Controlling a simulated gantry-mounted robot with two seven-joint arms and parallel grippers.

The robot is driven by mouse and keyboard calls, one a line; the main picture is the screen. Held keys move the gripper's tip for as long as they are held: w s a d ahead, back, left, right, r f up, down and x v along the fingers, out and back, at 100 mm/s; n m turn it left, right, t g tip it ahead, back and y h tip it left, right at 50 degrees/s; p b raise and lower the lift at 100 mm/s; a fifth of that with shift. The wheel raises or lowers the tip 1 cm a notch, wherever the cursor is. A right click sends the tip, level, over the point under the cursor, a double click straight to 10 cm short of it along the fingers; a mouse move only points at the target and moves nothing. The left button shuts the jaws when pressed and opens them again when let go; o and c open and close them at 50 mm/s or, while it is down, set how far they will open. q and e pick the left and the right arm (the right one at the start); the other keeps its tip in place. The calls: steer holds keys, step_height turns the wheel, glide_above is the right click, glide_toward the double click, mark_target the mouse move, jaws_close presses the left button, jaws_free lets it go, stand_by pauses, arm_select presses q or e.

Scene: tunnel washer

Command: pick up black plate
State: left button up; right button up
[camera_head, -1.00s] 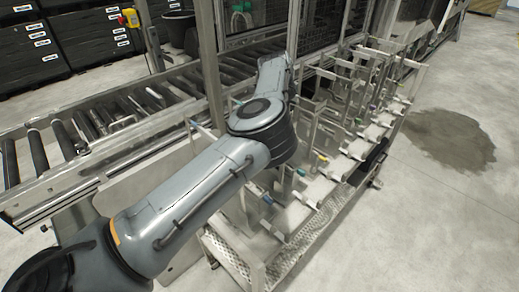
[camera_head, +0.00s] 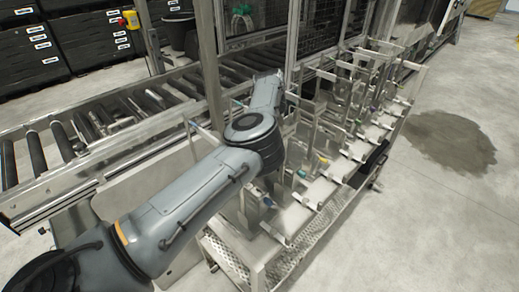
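No black plate can be made out for certain. A dark flat piece (camera_head: 374,162) shows low at the right side of the metal rack, partly behind the rack's bars, and I cannot tell whether it is the plate. My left arm reaches in from the lower left across the conveyor's near edge, and its far link ends by the rack's left end. The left gripper is hidden beyond that link. My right arm and gripper are not in view.
The metal rack (camera_head: 318,192) has many upright bars and pegs. A roller conveyor (camera_head: 62,141) runs behind my arm, with a mesh guard (camera_head: 328,30) beyond it. Black crates (camera_head: 88,35) stand at the back left. Floor at the right is clear except for a stain (camera_head: 450,142).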

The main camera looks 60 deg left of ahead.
arm_select(q)
steer(key=shift+f, duration=0.3)
stand_by(0.4)
steer(key=shift+c, duration=0.3)
jaws_close()
stand_by(1.1)
